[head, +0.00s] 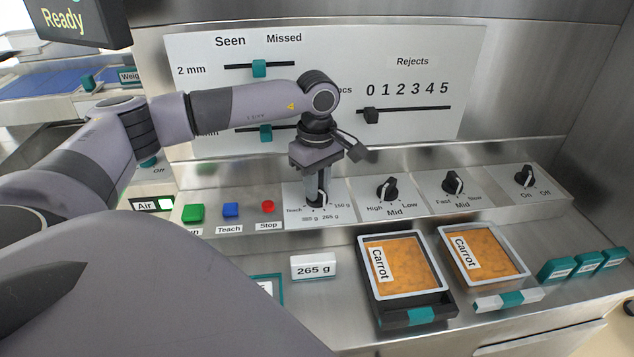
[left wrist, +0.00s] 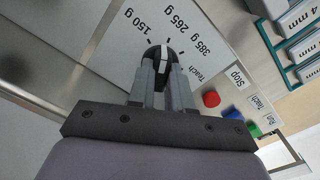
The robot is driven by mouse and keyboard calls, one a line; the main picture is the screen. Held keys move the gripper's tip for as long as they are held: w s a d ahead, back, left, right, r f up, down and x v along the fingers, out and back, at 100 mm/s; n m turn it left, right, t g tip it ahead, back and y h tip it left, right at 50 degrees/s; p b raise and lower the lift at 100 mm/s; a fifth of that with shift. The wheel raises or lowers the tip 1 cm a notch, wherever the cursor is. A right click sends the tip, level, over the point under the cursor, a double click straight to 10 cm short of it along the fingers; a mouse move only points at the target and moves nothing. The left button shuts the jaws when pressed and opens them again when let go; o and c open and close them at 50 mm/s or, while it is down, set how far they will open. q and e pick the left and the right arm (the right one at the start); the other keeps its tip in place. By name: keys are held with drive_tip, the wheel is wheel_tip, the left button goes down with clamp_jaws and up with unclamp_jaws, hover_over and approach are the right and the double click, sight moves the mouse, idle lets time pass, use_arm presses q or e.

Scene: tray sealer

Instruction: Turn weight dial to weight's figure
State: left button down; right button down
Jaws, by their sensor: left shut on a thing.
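The weight dial (left wrist: 163,56) is a black knob with a white pointer line, on a white plate marked Teach, 385 g, 265 g and 150 g. My left gripper (left wrist: 166,88) is shut on this dial, with a finger on each side. In the head view the gripper (head: 318,190) comes down from above and hides much of the dial. In the wrist view the pointer line runs toward the top, near the 150 g and 265 g labels; I cannot tell its exact mark. A white weight (head: 313,267) reading 265 g stands on the ledge below the plate.
Right of the dial are three other black knobs (head: 388,188). Green, blue and red buttons (head: 268,207) sit to its left. Two carrot trays (head: 410,293) and teal blocks (head: 557,271) are on the lower ledge. A slider board (head: 400,60) stands behind.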

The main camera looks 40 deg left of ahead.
use_arm(q)
drive_tip(key=n+p, duration=0.1)
drive_tip(key=n, duration=0.3)
drive_tip(key=shift+r+n, duration=0.1)
drive_tip(key=shift+n, duration=1.4)
drive_tip(key=c, duration=1)
unclamp_jaws()
drive_tip(key=shift+c, duration=0.2)
wheel_tip(320, 180, up, 6)
drive_tip(key=shift+r, duration=0.6)
